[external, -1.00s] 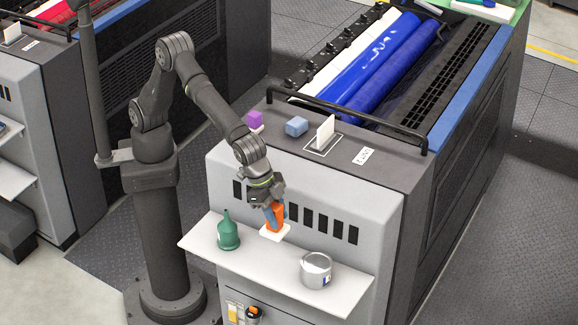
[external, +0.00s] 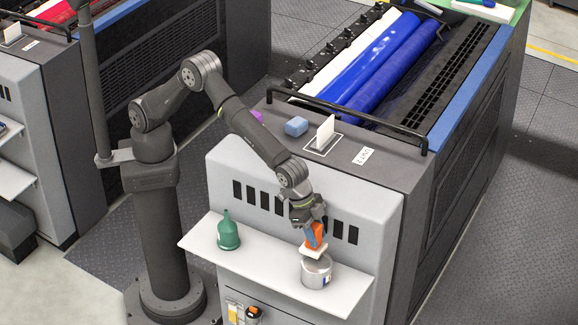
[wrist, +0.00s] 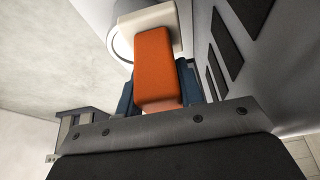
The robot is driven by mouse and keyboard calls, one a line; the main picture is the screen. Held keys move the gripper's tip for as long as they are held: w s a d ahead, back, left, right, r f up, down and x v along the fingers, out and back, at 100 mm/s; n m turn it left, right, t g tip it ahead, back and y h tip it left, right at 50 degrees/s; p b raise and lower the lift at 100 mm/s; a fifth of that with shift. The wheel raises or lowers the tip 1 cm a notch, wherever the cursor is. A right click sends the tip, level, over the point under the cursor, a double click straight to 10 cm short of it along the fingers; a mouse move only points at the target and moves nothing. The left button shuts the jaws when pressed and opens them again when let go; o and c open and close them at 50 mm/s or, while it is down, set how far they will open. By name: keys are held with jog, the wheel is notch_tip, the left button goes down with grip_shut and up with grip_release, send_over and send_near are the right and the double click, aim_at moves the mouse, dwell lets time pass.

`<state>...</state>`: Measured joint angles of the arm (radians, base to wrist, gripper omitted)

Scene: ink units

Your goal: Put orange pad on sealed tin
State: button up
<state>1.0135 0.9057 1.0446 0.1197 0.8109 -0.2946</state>
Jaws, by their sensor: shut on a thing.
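The orange pad (external: 311,240) has an orange block on top and a white base. My gripper (external: 314,236) is shut on its orange block, with blue fingers on both sides. The pad is upright over the sealed tin (external: 317,273), a round silver can on the white shelf. Its white base is at the tin's top; I cannot tell whether they touch. In the wrist view the orange pad (wrist: 158,68) fills the space between the fingers, and part of the tin's pale round rim (wrist: 122,42) shows behind the white base. The pad hides most of the tin's top.
A green funnel-shaped vessel (external: 228,232) stands at the left of the white shelf (external: 262,257). The shelf between it and the tin is clear. On the machine top are a blue pad (external: 296,126), a purple pad (external: 257,116), a white upright card (external: 325,132) and a black rail (external: 345,118).

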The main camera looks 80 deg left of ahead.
jog(key=shift+f, duration=0.3)
jog(key=shift+f, duration=0.2)
jog(key=o, duration=1)
jog(key=shift+r, duration=0.15)
jog(key=v, duration=1.2)
